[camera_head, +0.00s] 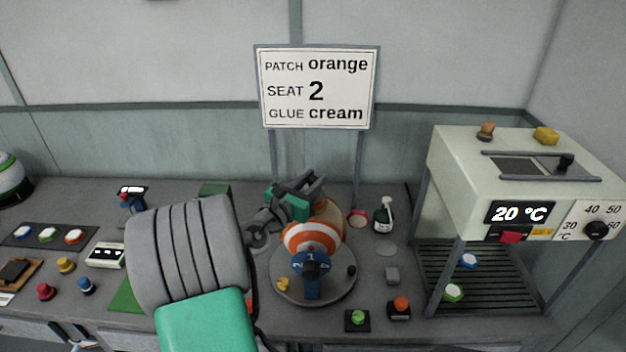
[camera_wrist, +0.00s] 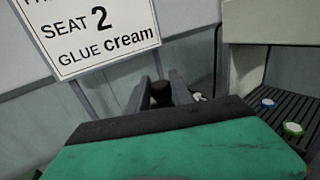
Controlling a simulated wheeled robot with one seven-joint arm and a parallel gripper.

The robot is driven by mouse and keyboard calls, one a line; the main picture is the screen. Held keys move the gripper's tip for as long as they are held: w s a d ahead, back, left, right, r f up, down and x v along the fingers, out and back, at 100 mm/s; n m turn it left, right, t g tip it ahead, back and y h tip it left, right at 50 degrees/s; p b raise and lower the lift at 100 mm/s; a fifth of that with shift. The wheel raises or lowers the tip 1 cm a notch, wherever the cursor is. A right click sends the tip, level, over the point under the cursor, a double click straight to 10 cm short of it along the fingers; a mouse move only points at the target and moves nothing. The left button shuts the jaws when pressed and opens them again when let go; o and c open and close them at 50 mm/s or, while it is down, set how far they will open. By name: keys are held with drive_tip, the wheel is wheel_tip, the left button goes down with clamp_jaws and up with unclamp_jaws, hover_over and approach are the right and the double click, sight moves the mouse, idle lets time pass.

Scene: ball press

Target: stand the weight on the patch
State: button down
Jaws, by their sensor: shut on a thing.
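My gripper (camera_head: 308,186) is above the back of a striped orange and white ball (camera_head: 313,237) in the head view. It is shut on a dark knob-like thing (camera_wrist: 162,94), seen between the fingers in the wrist view; this looks like the weight's top. The rest of the weight is hidden. The ball sits on a round grey stand (camera_head: 325,291) with a blue numbered piece (camera_head: 312,266) in front. A tan-brown area (camera_head: 328,211) shows just under the gripper on the ball's far side; I cannot tell whether it is the patch. Whether the weight touches it is also unclear.
A sign (camera_head: 317,88) behind reads patch orange, seat 2, glue cream. A press-like machine (camera_head: 465,185) showing 20 °C stands at the right over a slatted rack (camera_head: 480,278). Buttons and small items lie at the left.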

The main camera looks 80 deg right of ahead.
drive_tip(key=shift+f, duration=0.1)
drive_tip(key=c, duration=1.1)
unclamp_jaws()
drive_tip(key=shift+c, duration=0.2)
